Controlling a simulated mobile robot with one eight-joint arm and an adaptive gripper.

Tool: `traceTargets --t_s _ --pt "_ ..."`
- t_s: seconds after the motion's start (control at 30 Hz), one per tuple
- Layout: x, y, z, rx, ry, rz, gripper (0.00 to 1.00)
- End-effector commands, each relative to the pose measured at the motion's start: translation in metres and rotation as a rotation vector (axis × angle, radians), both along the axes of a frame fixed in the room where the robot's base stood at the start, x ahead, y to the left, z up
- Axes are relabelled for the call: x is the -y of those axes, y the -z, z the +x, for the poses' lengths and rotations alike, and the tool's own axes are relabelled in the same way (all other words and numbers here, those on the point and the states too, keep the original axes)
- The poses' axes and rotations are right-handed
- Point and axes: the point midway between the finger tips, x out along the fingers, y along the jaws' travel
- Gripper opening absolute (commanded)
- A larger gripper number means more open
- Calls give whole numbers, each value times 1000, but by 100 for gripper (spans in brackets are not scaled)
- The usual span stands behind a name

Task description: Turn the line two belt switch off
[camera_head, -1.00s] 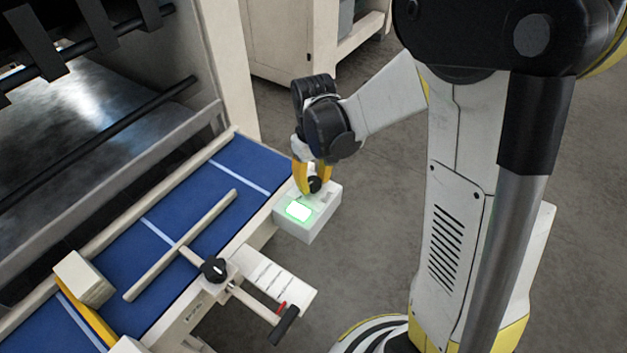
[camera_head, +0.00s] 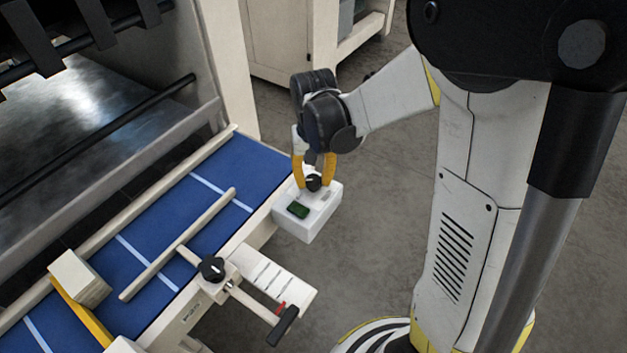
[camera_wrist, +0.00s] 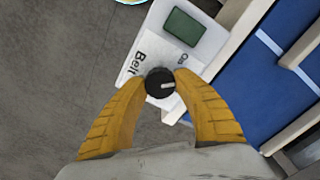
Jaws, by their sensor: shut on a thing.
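The belt switch is a black round knob (camera_head: 313,183) on a white box (camera_head: 322,213) at the belt's right end. Beside the knob, the box's indicator window (camera_head: 298,210) is dark green and unlit. My gripper (camera_head: 314,178) has its yellow fingers on both sides of the knob. In the wrist view my gripper (camera_wrist: 161,84) is shut on the knob (camera_wrist: 160,86), whose pale pointer line points right. The white box (camera_wrist: 183,52) there carries the word "Belt" and a partly hidden label near the dark window (camera_wrist: 183,27).
The blue belt (camera_head: 180,230) with white stripes runs left of the box. A rail guide with a black clamp knob (camera_head: 212,269) and a black-handled lever (camera_head: 284,325) stand in front. A large machine fills the upper left. Bare grey floor (camera_head: 375,230) lies to the right.

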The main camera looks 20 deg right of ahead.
Motion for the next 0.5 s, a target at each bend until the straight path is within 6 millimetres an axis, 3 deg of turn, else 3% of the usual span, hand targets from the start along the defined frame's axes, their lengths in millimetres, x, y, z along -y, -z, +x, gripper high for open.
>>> traceTargets --t_s 0.5 --pt "0 1 -1 -1 467 0 5"
